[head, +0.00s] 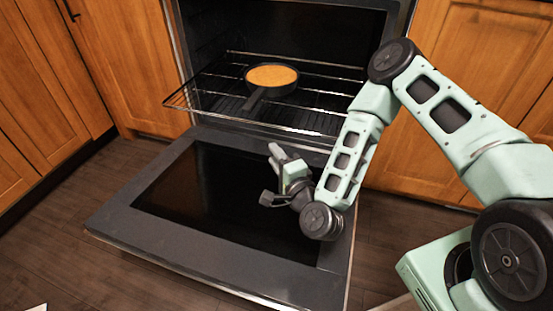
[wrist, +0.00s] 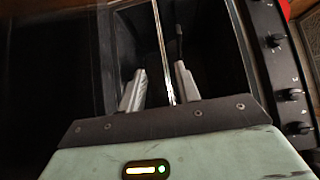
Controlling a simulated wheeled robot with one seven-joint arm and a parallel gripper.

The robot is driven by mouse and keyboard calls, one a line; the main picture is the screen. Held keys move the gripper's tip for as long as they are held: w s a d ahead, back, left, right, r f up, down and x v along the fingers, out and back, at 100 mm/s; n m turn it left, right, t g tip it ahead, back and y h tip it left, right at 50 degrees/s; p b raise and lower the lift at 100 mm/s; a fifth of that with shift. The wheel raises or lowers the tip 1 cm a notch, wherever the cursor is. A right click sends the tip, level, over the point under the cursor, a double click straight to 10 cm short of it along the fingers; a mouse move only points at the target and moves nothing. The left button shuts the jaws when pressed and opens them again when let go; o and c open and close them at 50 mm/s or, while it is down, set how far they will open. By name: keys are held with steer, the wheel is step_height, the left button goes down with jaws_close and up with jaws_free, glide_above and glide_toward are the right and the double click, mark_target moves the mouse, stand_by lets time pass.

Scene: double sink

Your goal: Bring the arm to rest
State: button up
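My arm bends down over the lowered oven door, and my gripper (head: 271,174) is above the door's dark glass, in front of the rack. In the wrist view the two fingers of my gripper (wrist: 160,82) stand apart with nothing held between them. A bright metal line passes behind the gap between them. A dark pan (head: 270,88) with orange content sits on the oven rack, its handle pointing toward the front left, apart from my gripper.
The oven door (head: 115,215) is folded down flat. The wire rack (head: 190,97) is pulled partly out. Wooden cabinets (head: 120,60) stand on both sides. Oven knobs (wrist: 275,40) show at the right of the wrist view. Dark floor (head: 70,265) is clear at the left.

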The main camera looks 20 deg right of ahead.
stand_by(0.3)
steer(key=s+a+r+n+g+y+p, duration=0.1)
steer(key=s+a+r+n+g+y, duration=0.15)
steer(key=a+n+g, duration=0.45)
steer(key=s+a+r+n+g+y, duration=0.2)
steer(key=s+a+n+g+y, duration=0.15)
steer(key=n, duration=0.55)
steer(key=s+d+r+n+g+h+p, duration=0.1)
steer(key=s+d+r+n+g+h, duration=0.3)
steer(key=s+r, duration=0.45)
steer(key=s+d+r+n+g+h, duration=0.3)
steer(key=s+d+r+n+h, duration=0.15)
steer(key=s, duration=0.75)
step_height(320, 180, up, 38)
steer(key=p, duration=3.8)
steer(key=shift+a+r+m, duration=0.15)
steer(key=shift+r+m, duration=0.05)
steer(key=shift+m, duration=0.15)
